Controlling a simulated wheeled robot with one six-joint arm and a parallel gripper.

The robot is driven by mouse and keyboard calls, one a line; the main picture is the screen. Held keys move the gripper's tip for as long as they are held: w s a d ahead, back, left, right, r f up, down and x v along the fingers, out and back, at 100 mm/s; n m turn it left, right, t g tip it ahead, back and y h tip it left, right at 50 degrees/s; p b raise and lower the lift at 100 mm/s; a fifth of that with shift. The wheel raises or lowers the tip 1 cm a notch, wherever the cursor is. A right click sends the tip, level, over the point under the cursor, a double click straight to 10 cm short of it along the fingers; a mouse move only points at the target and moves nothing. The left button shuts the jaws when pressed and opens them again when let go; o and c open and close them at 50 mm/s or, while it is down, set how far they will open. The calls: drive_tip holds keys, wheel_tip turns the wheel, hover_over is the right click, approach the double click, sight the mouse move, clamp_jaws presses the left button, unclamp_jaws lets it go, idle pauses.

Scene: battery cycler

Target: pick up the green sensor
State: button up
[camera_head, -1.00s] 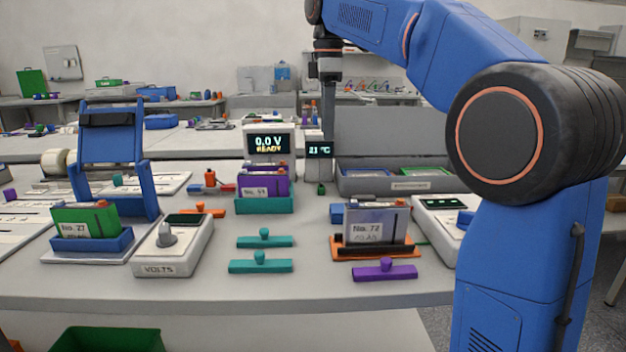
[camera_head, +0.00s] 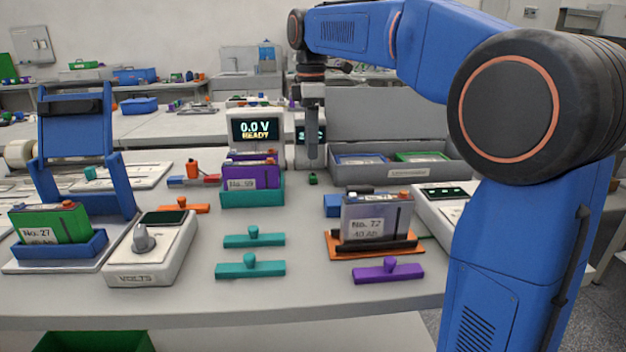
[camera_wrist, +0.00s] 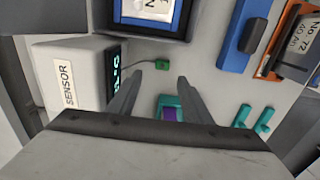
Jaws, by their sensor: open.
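The green sensor (camera_head: 312,179) is a small green block on the bench, in front of the small temperature display. The wrist view shows the sensor (camera_wrist: 162,66) with a thin cable running toward a white box labelled SENSOR (camera_wrist: 75,80). My gripper (camera_head: 312,165) points down above the sensor, in front of the display, partly covering its screen. In the wrist view my gripper (camera_wrist: 160,80) has its two fingers apart, with nothing between them. The sensor appears just beyond the fingertips, between their lines. The height gap is hard to tell.
A teal holder with purple battery cells (camera_head: 252,198) stands left of the sensor. A grey tray (camera_head: 400,182) lies behind right. A grey cell, No. 72 (camera_head: 378,217), sits on an orange base at front right. Teal clamps (camera_head: 250,270) lie on the open bench in front.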

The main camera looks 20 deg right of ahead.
sight(313, 175)
drive_tip(key=shift+s+d+f, duration=0.1)
drive_tip(key=shift+s+f, duration=0.05)
drive_tip(key=shift+f, duration=1.7)
drive_tip(key=shift+s+d+f, duration=0.1)
drive_tip(key=shift+f, duration=1.75)
drive_tip(key=c, duration=1.1)
drive_tip(key=shift+c, duration=0.2)
drive_tip(key=shift+r, duration=0.1)
wheel_tip(313, 175, up, 10)
